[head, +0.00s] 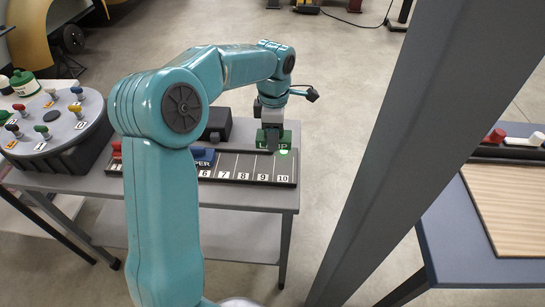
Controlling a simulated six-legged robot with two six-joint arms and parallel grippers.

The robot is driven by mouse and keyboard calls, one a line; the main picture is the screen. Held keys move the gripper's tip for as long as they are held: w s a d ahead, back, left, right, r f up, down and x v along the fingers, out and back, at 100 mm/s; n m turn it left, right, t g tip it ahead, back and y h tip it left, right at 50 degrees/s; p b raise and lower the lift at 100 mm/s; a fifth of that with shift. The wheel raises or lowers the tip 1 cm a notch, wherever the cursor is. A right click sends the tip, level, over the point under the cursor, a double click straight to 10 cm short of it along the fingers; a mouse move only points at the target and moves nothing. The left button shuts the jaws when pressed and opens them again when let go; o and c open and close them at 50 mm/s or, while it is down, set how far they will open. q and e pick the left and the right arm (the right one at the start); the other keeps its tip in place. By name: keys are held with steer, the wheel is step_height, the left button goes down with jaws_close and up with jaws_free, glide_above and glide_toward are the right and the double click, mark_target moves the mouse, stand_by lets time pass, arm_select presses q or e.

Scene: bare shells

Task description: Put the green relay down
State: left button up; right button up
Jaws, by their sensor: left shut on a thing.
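The green relay (285,138), a block with white lettering partly covered by the jaws, is in my left gripper (272,146). The gripper points down and is shut on the relay. The relay is at the back edge of the dark numbered rack (238,168), behind the slots marked 9 and 10. I cannot tell whether it touches the rack or hangs just above it. My right gripper is not in view.
The rack stands on a grey table (245,205). A black box (218,122) is behind it. A round grey stand with several coloured knobs (60,118) is at left. A grey post (390,130) crosses the view at right.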

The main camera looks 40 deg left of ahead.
mark_target(274, 165)
arm_select(q)
step_height(274, 165, down, 4)
steer(key=shift+a+r, duration=0.1)
steer(key=shift+f, duration=0.7)
step_height(274, 165, down, 4)
steer(key=shift+w+r, duration=0.15)
steer(key=shift+r, duration=0.05)
steer(key=shift+f, duration=0.15)
steer(key=o, duration=1.1)
